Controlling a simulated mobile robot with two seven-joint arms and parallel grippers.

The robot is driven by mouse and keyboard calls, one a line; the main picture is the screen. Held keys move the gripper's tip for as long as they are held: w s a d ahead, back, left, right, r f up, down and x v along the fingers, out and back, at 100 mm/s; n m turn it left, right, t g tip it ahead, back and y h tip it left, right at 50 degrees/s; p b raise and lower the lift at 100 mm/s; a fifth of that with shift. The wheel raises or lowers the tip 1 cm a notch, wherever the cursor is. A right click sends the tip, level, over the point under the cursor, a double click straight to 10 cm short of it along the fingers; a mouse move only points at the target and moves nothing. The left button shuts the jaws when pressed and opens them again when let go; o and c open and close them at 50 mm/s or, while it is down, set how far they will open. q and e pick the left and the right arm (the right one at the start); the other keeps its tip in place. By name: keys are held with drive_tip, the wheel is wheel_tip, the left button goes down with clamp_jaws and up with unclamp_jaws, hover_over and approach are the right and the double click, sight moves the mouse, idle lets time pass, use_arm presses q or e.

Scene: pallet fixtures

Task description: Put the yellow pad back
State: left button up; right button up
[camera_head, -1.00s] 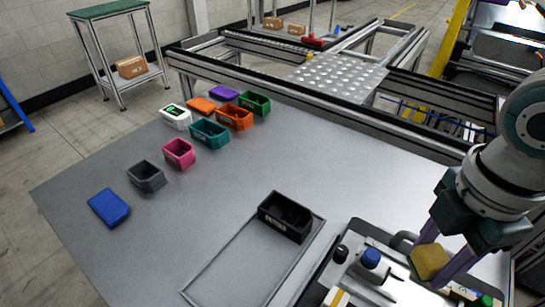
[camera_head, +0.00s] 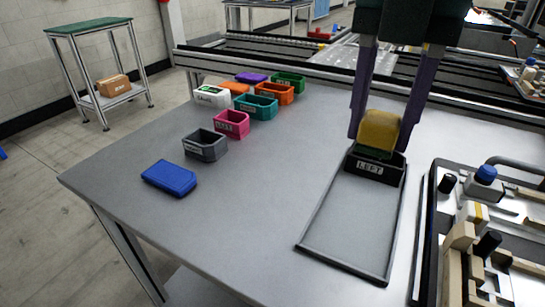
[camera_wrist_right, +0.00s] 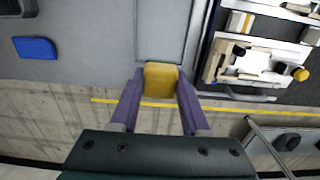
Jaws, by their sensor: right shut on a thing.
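The yellow pad (camera_head: 380,131) has a dark green layer at its lower edge and is held upright between the purple fingers of my right gripper (camera_head: 382,138). In the wrist view, the pad (camera_wrist_right: 161,80) sits between both fingertips (camera_wrist_right: 160,92), with the table's front edge and floor behind it. In the head view, the pad overlaps the back of the black box (camera_head: 377,168) labelled "LUFT"; how far above it the pad is, I cannot tell. The box stands at the far end of a black-rimmed rectangle (camera_head: 318,222). My left gripper is not in view.
A blue block (camera_head: 169,178) lies at the table's left. Grey (camera_head: 205,146), pink (camera_head: 231,124), teal (camera_head: 256,107) and other coloured boxes run towards the back. A fixture tray (camera_head: 425,235) with bottles and wooden blocks stands right. The middle of the table is clear.

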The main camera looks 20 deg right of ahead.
drive_tip(key=b, duration=0.2)
hover_over(349, 237)
wheel_tip(349, 237, down, 11)
drive_tip(key=shift+d+r, duration=0.1)
drive_tip(key=shift+f, duration=2.4)
drive_tip(key=shift+f, duration=0.1)
drive_tip(key=o, duration=1.2)
